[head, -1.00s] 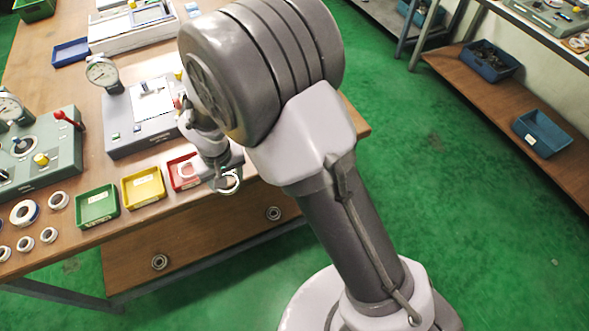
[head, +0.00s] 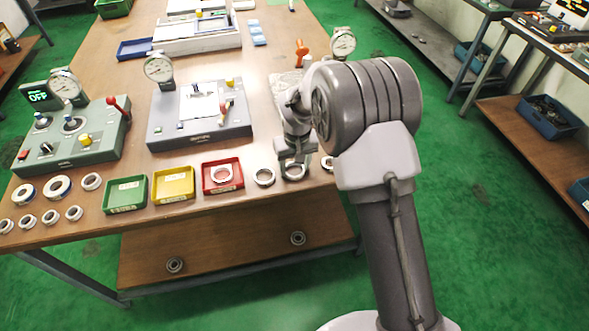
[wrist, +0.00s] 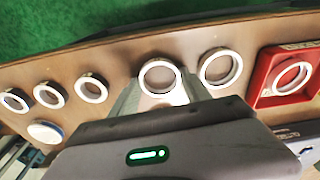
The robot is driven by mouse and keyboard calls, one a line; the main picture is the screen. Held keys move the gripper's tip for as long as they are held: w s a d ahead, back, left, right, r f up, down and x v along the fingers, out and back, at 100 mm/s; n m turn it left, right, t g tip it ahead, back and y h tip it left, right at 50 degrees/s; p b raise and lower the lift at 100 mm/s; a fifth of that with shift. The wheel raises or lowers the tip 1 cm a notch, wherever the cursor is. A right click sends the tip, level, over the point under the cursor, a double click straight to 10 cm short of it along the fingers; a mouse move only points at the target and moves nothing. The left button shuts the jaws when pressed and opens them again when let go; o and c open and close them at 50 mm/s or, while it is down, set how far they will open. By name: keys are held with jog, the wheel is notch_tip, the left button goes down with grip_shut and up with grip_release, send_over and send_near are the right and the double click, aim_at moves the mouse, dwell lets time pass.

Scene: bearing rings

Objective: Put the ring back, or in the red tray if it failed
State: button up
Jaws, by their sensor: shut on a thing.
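My gripper (head: 294,165) is shut on a pale metal ring (head: 294,173) at the front edge of the table, right of the red tray. In the wrist view the held ring (wrist: 160,76) lies flat between the fingertips, in line with other rings. It is at or just above the tabletop; I cannot tell which. A loose ring (head: 264,177) lies close beside it, between it and the red tray (head: 207,190). The red tray holds one ring (head: 222,174). It also shows in the wrist view (wrist: 262,89).
More rings (wrist: 91,88) lie along the edge on the other side, with a white disc (wrist: 45,131). Yellow (head: 173,186) and green (head: 126,194) trays and several rings lie to the left. Gauge devices (head: 200,128) stand behind; one display reads OFF.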

jog(key=shift+r, duration=0.2)
jog(key=shift+f, duration=0.2)
jog(key=o, duration=1.6)
